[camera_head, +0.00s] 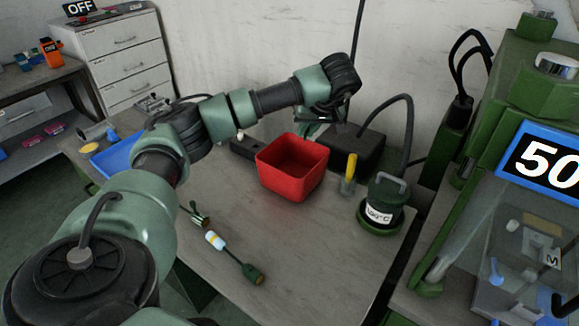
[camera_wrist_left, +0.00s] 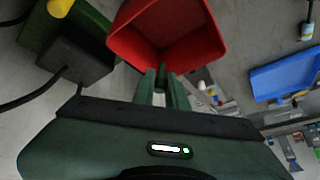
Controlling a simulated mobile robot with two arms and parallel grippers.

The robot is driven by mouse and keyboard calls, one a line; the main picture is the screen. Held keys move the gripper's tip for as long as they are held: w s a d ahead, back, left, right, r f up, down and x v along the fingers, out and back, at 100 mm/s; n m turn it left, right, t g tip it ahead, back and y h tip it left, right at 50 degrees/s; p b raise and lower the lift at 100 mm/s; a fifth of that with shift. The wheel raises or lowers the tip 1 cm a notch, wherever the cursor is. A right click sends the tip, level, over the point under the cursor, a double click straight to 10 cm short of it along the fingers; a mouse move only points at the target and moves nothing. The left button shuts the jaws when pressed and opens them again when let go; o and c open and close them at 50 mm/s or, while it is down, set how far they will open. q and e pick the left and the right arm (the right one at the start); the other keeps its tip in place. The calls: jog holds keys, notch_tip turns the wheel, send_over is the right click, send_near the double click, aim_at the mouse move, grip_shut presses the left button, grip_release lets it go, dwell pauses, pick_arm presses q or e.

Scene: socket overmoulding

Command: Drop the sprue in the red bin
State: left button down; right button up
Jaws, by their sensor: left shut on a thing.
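The red bin (camera_head: 291,178) stands open on the grey table, in the middle of the head view. It also fills the upper middle of the left wrist view (camera_wrist_left: 122,45). My left gripper (camera_head: 313,129) is at the bin's back rim, partly hidden behind it in the head view. In the left wrist view its fingers (camera_wrist_left: 162,76) point at the bin's near edge. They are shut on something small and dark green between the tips. It is too small to tell clearly whether this is the sprue. My right gripper is not in view.
A black box (camera_head: 357,152), a yellow-handled tool (camera_head: 349,174) and a green pot with a cable (camera_head: 382,204) stand right of the bin. A cable piece (camera_head: 234,257) lies in front. A blue tray (camera_head: 113,160) is at left. A green machine (camera_head: 486,170) stands at right.

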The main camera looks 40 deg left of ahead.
pick_arm(q)
jog(key=s+a+f+n+g+b, duration=0.1)
jog(key=a+f+b, duration=0.4)
jog(key=f, duration=0.3)
jog(key=shift+s+a+f+n+b, duration=0.2)
jog(key=shift+s+f+n+b, duration=0.1)
jog(key=shift+b, duration=0.45)
jog(key=c, duration=1.3)
grip_release()
jog(key=shift+c, duration=0.2)
jog(key=shift+r, duration=0.15)
jog(key=v, duration=0.7)
jog(key=shift+d+r, duration=0.2)
jog(key=shift+d, duration=0.05)
